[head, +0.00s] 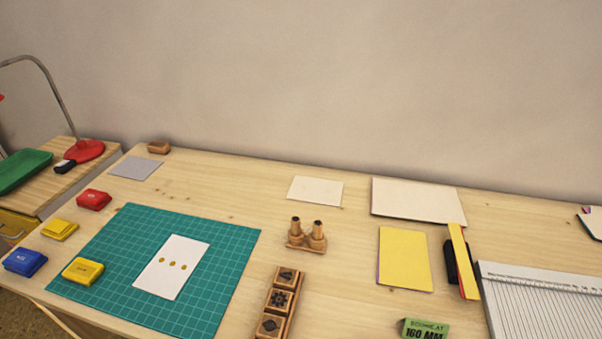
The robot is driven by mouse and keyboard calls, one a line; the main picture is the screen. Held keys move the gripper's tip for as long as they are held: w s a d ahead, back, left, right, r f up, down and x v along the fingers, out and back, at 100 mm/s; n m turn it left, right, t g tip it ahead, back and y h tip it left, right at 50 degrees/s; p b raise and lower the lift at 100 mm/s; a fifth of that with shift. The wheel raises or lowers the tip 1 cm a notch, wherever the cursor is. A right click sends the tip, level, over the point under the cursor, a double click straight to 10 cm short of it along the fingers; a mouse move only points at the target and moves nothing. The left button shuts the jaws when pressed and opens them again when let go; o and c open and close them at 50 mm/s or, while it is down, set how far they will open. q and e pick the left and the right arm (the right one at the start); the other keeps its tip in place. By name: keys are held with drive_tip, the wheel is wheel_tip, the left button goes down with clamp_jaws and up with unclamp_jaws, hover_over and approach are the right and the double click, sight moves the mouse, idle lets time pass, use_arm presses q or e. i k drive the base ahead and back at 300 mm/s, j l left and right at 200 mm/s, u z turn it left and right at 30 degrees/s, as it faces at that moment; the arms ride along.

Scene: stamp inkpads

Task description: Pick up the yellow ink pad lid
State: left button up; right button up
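Two yellow ink pad pieces show at the left of the head view. One yellow piece (59,230) lies on the bare table, left of the green cutting mat. The other yellow piece (83,271) lies on the mat's left corner, with a lighter yellow panel on top. I cannot tell for sure which is the lid and which is the pad. Neither of my grippers is in view, and nothing touches either piece.
A red ink pad (94,199) and a blue ink pad (25,262) stand close by. A white card (172,267) with yellow prints lies on the green mat (220,245). Wooden stamps (306,235) and a stamp rack (279,302) stand to the right.

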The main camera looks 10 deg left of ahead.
sight(83, 271)
drive_tip(key=u, duration=0.5)
drive_tip(key=j+u, duration=0.1)
drive_tip(key=u, duration=0.85)
drive_tip(key=i+u, duration=0.1)
drive_tip(key=u, duration=0.4)
